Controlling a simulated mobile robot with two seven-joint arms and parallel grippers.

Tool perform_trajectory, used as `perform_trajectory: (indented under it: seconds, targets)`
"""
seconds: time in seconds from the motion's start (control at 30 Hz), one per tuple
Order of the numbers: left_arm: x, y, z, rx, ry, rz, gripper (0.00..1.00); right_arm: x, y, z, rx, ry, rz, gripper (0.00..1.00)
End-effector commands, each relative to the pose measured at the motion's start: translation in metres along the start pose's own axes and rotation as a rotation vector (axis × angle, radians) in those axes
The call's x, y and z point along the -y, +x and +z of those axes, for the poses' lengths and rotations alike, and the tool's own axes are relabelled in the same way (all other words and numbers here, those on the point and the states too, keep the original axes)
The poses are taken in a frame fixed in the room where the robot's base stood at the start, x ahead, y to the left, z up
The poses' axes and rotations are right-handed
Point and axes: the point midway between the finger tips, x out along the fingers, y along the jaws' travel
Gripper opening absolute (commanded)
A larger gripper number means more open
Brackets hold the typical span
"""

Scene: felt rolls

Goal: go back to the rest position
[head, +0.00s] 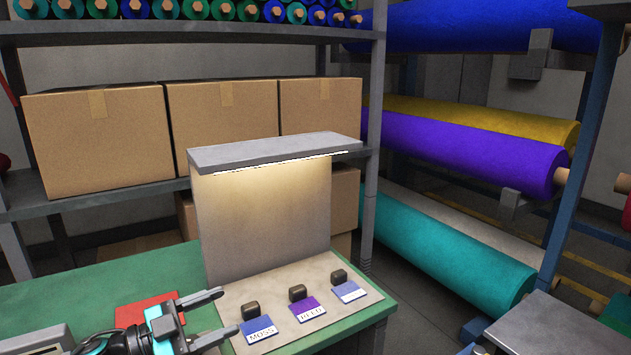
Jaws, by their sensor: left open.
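My left gripper (229,310) comes in low at the left, over the green table (150,268). Its two fingers are apart and point right, with nothing seen between them. The fingertips are close to the left edge of the pale display board, near the blue card reading MOSS (258,331). My right gripper is out of view.
A purple card reading REED (307,309) and a blue card (349,291) lie beside small dark blocks under a lit grey hood (275,153). A red piece (146,308) lies behind my gripper.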

Motion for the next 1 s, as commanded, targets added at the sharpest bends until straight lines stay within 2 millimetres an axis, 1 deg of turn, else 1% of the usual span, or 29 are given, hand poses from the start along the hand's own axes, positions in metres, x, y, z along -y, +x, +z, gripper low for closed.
perform_trajectory:
  seconds: [0.03,0.1,0.2,0.33,0.47,0.57,0.67,0.7,0.8,0.9,1.0]
  targets:
    - [-0.005,0.008,-0.001,0.006,-0.015,-0.081,0.67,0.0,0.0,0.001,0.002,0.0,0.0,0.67]
    - [-0.007,0.013,-0.001,0.036,-0.03,-0.197,0.67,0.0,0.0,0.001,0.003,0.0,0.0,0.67]
    - [-0.011,0.013,0.003,0.106,-0.071,-0.352,0.67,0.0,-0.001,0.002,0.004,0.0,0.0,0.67]
    - [-0.02,0.002,0.012,0.241,-0.145,-0.524,0.67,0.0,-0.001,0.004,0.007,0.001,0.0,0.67]
    - [-0.039,-0.021,0.024,0.416,-0.243,-0.653,0.67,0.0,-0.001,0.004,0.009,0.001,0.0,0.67]
    - [-0.062,-0.044,0.033,0.574,-0.33,-0.716,0.67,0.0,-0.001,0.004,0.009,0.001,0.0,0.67]
    - [-0.091,-0.07,0.039,0.743,-0.425,-0.744,0.67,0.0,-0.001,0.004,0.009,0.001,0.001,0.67]
    - [-0.104,-0.081,0.04,0.812,-0.464,-0.746,0.67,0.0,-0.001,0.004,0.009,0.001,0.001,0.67]
    - [-0.138,-0.107,0.039,0.975,-0.557,-0.725,0.67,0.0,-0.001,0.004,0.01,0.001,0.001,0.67]
    - [-0.167,-0.127,0.034,1.101,-0.629,-0.687,0.67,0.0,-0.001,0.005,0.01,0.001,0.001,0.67]
    - [-0.191,-0.144,0.026,1.198,-0.689,-0.643,0.67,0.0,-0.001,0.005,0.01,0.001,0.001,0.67]
